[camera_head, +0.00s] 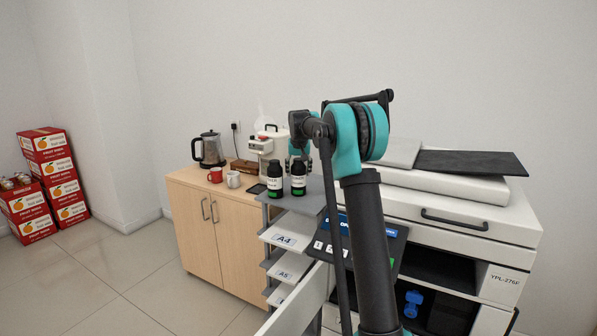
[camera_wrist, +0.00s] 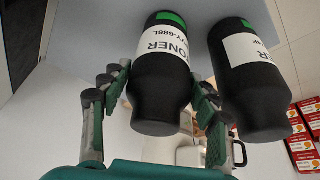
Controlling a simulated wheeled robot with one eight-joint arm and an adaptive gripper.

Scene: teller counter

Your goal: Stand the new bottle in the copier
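Two black toner bottles with white labels and green bands stand side by side on a grey shelf top (camera_head: 312,198): the left bottle (camera_head: 275,180) and the right bottle (camera_head: 298,182). In the wrist view, which is upside down, the open fingers (camera_wrist: 160,85) lie either side of that bottle (camera_wrist: 160,90), labelled TONER with a code ending 686L. The other bottle (camera_wrist: 248,80) is just outside the fingers. The copier (camera_head: 505,275) has its front open, with a blue part (camera_head: 413,298) inside.
Paper shelves marked A4 (camera_head: 285,239) and A5 are below the bottles. A wooden cabinet (camera_head: 203,235) carries a kettle (camera_head: 209,149), mugs and a coffee machine (camera_head: 266,143). Red juice boxes (camera_head: 60,190) are stacked far left. An open white panel (camera_head: 300,305) stands before the copier.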

